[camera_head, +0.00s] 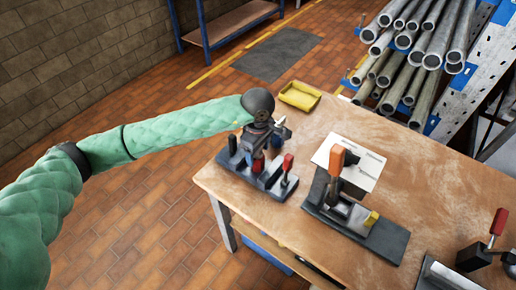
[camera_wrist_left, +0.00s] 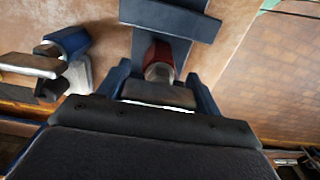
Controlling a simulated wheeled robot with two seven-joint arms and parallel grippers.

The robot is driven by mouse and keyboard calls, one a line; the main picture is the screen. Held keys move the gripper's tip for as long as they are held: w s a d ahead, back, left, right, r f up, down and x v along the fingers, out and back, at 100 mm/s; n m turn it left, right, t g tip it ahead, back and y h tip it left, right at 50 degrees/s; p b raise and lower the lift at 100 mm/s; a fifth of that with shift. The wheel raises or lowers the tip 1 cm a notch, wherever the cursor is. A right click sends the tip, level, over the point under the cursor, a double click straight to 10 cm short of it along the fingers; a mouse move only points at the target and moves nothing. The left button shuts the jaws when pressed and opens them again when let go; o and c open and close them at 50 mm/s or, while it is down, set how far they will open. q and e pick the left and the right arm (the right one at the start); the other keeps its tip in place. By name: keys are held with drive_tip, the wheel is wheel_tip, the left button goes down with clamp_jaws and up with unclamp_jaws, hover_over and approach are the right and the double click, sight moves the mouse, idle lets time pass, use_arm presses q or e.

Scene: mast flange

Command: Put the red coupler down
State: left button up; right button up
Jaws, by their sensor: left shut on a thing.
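The red coupler (camera_head: 258,163) shows just below my left gripper (camera_head: 262,140), at the dark grey rack (camera_head: 262,181) on the table's far left corner. In the left wrist view the red coupler (camera_wrist_left: 157,58), with a metal end, is between the fingers of my left gripper (camera_wrist_left: 160,88), which is shut on it. The dark rack (camera_wrist_left: 172,22) lies beyond it in that view. I cannot tell whether the coupler's lower end touches the rack. My right gripper is not in view.
A red-handled clamp (camera_head: 287,164) stands at the rack's right end. To the right is a dark fixture (camera_head: 385,238) with an orange handle (camera_head: 336,160) and yellow block (camera_head: 371,219). A white sheet (camera_head: 365,168) and yellow tray (camera_head: 299,96) lie behind.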

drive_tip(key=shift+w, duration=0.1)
use_arm(q)
drive_tip(key=shift+f, duration=0.1)
drive_tip(key=o, duration=1.6)
drive_tip(key=shift+c, duration=0.2)
drive_tip(key=shift+o, duration=0.5)
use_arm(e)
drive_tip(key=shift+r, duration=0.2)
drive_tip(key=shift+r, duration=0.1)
